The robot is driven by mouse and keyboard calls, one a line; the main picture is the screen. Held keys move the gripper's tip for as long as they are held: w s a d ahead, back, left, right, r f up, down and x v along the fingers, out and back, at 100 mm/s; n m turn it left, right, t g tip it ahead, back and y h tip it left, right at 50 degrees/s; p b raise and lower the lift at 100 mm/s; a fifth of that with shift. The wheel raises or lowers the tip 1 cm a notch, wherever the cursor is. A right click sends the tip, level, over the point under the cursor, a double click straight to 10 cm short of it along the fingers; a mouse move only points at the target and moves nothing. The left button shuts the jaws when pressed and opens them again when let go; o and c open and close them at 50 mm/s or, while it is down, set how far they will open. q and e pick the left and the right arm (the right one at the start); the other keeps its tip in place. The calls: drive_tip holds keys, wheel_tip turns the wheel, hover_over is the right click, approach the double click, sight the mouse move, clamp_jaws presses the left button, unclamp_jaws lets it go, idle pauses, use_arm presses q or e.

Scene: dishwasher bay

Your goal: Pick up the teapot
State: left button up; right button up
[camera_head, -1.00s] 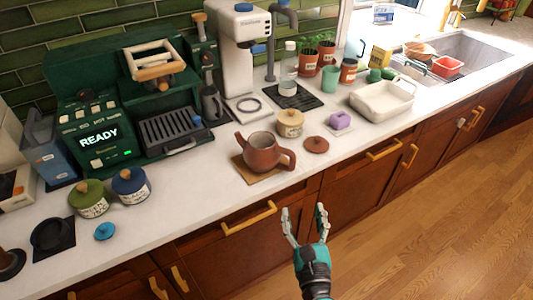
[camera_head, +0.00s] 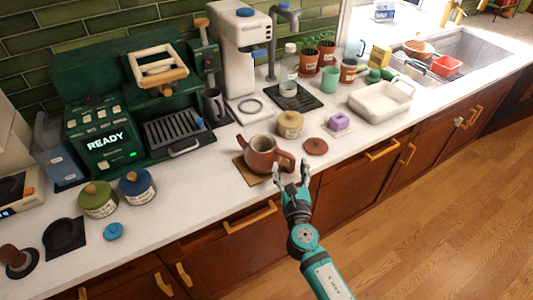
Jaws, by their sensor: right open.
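The brown teapot (camera_head: 262,154) stands upright on a square wooden mat (camera_head: 246,172) near the counter's front edge. Its spout points left and its handle points right. Its top is open, and a round brown lid (camera_head: 316,146) lies on the counter to its right. My right gripper (camera_head: 291,174) is open, its fingers pointing up toward the teapot's handle. The fingertips overlap the handle's lower side in the picture; I cannot tell whether they touch it. My left gripper is not in view.
A cream jar (camera_head: 290,125) stands just behind the teapot. A purple butter dish (camera_head: 340,122) and a white baking dish (camera_head: 382,103) are to the right. Green (camera_head: 98,201) and blue (camera_head: 137,189) jars stand left. The counter between them and the teapot is clear.

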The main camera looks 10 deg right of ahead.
drive_tip(key=shift+w, duration=0.35)
drive_tip(key=shift+s, duration=0.1)
drive_tip(key=shift+c, duration=0.5)
drive_tip(key=c, duration=1.1)
clamp_jaws()
drive_tip(key=shift+r, duration=0.1)
